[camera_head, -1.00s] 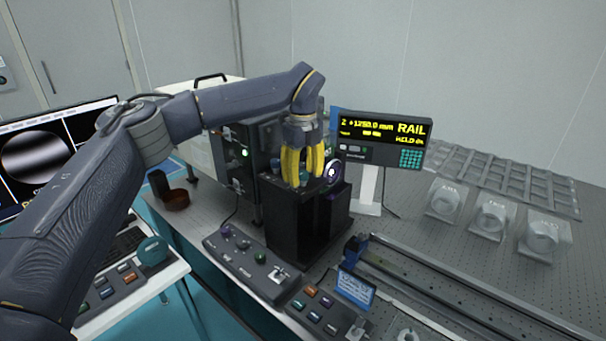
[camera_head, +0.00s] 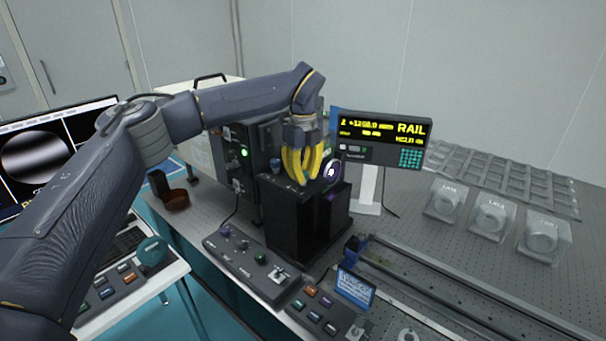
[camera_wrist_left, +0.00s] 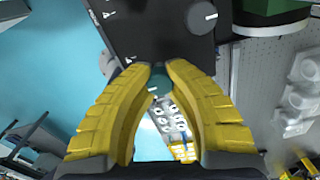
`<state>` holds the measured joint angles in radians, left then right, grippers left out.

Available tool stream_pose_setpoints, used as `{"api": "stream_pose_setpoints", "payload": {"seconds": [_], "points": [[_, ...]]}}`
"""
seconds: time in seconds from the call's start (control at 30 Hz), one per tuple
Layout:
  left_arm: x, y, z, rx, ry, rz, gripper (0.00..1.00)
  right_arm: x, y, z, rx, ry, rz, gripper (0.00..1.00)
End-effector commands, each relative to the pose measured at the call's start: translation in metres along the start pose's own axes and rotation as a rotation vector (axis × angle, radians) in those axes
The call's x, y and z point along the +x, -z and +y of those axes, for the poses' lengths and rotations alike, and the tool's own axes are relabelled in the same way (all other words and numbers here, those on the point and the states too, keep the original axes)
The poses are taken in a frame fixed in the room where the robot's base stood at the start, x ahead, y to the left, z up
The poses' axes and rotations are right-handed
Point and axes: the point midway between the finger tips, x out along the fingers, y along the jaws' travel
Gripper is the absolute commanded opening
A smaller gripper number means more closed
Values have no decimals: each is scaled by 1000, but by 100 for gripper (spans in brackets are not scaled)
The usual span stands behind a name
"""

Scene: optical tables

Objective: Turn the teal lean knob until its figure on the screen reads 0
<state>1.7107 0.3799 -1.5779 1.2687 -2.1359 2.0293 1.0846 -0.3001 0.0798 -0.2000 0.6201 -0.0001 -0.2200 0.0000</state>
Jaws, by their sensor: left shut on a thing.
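My left gripper (camera_head: 303,180) points down over the top of a black box (camera_head: 290,215) on the optical table. Its yellow fingers are shut on a small teal knob, which shows between the fingertips in the left wrist view (camera_wrist_left: 158,80). In the head view the fingers mostly hide this knob. My right gripper is not in view.
A black knob with a white mark (camera_wrist_left: 203,17) sits on the box top beside the gripper. A rail readout (camera_head: 382,137) stands behind to the right. A control panel (camera_head: 248,258) lies in front of the box, and long dark rails (camera_head: 440,290) run to the right.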

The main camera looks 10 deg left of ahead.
Motion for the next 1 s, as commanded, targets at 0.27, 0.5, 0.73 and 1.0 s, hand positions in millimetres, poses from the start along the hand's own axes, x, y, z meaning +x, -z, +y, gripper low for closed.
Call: {"api": "stream_pose_setpoints", "payload": {"seconds": [0.27, 0.5, 0.73, 1.0], "points": [[-1, -2, 0, 8, 3, -4, 0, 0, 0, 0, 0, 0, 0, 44], [-1, -3, 0, 40, 3, -5, 0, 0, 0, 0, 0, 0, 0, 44], [-2, -3, 0, 151, 3, -6, 0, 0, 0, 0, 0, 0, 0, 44], [-2, -4, -1, 399, 3, -9, 0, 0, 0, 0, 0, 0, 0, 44]]}}
